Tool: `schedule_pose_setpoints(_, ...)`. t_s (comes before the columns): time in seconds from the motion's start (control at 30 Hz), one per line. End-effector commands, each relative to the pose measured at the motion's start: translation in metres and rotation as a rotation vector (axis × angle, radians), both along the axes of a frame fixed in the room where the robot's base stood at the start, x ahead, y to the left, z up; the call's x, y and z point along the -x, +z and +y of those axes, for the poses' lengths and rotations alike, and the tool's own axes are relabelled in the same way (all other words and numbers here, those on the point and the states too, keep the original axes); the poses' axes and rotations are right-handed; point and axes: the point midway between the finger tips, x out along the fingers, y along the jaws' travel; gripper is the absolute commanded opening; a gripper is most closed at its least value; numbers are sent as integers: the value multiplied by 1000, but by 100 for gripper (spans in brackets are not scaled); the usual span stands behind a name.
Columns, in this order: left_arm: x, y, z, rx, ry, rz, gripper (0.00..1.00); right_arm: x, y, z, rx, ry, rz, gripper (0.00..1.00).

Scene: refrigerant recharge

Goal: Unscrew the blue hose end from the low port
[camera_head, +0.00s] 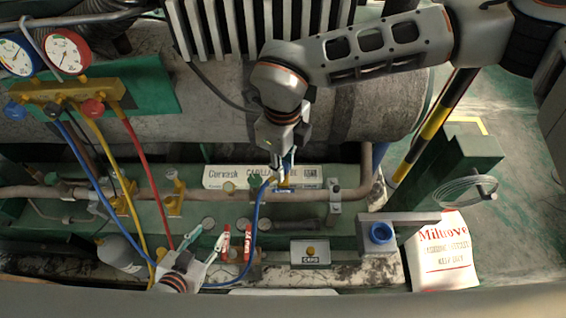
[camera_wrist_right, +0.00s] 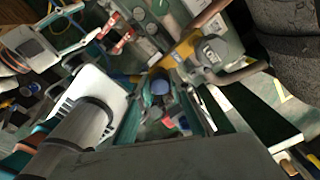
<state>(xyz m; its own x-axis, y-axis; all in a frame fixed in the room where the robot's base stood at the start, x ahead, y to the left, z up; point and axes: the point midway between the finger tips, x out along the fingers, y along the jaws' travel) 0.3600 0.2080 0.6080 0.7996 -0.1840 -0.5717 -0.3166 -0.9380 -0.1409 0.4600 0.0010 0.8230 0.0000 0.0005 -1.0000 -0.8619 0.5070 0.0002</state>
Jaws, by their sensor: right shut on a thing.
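My right gripper (camera_head: 286,168) reaches down to the pipe at the middle of the bench and is shut on the blue hose end (camera_wrist_right: 160,87), which shows between its pads in the right wrist view. The blue hose (camera_head: 258,205) runs from there down and left to the gauge manifold (camera_head: 66,92). The low port sits at the gripper's tips, mostly hidden, so I cannot tell whether the end is still on its thread. My left gripper (camera_head: 203,247) is open and empty at the lower left, with the blue hose passing close by it.
Yellow (camera_head: 100,150) and red (camera_head: 140,150) hoses hang from the manifold at the left. Red-labelled tubes (camera_head: 237,243) and a CAPS box (camera_head: 310,252) sit at the front.

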Motion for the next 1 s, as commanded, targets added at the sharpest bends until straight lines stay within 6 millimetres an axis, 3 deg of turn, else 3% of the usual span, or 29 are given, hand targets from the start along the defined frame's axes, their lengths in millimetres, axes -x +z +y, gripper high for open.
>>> schedule_pose_setpoints(0.07,-1,1,0,1,0,-2,40,1,0,0,1,89,2,1)
schedule_pose_setpoints(0.37,-4,4,0,0,-1,-8,40,0,3,0,1,76,0,1)
schedule_pose_setpoints(1.0,-8,25,0,0,0,-23,40,0,32,0,0,73,-1,1)
